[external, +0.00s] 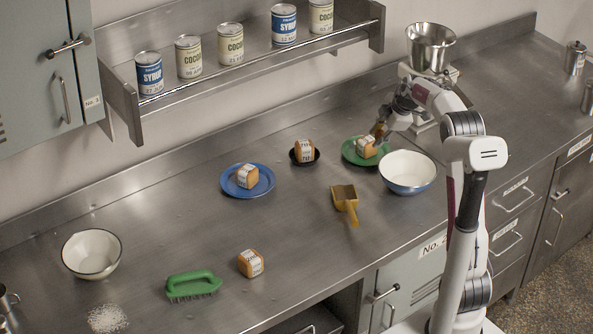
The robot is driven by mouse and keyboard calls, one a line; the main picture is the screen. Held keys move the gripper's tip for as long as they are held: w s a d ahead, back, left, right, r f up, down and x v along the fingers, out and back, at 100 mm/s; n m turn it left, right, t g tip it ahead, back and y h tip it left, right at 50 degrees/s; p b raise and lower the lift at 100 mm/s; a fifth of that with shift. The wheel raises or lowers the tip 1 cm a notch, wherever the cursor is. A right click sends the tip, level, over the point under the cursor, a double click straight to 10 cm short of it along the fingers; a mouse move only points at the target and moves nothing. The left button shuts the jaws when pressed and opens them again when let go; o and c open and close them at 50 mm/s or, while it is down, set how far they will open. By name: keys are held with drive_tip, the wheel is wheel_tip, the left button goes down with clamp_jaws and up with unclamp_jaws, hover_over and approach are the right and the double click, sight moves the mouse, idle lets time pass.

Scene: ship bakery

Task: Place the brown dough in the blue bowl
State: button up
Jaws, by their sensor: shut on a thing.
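A brown dough block (366,147) with a pale printed wrap is at the green plate (351,158), towards the back right of the counter. My gripper (377,133) reaches down to it from the right and is shut on it. I cannot tell whether the block touches the plate. The blue bowl (407,187), blue outside and white inside, stands just right of and in front of the green plate. Its visible inside looks empty. Similar brown wrapped blocks are on the blue plate (233,190), in a small dark bowl (304,160) and on the bare counter (251,263).
A yellow scoop (345,197) lies left of the blue bowl. A green brush (193,285) and a cream bowl (92,254) are at the left. A scale with a metal pan (430,48) stands behind my arm. A shelf (250,70) of cans overhangs the back.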

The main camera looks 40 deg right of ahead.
drive_tip(key=s+d+f+n+t, duration=0.1)
drive_tip(key=s+d+n+t, duration=0.1)
drive_tip(key=s+d+n, duration=0.5)
drive_tip(key=n, duration=0.4)
drive_tip(key=shift+d+f, duration=0.2)
drive_tip(key=shift+f, duration=0.05)
idle(0.6)
drive_tip(key=shift+n+t, duration=0.3)
drive_tip(key=shift+n, duration=0.1)
drive_tip(key=shift+f, duration=0.2)
idle(0.4)
drive_tip(key=shift+f, duration=5.25)
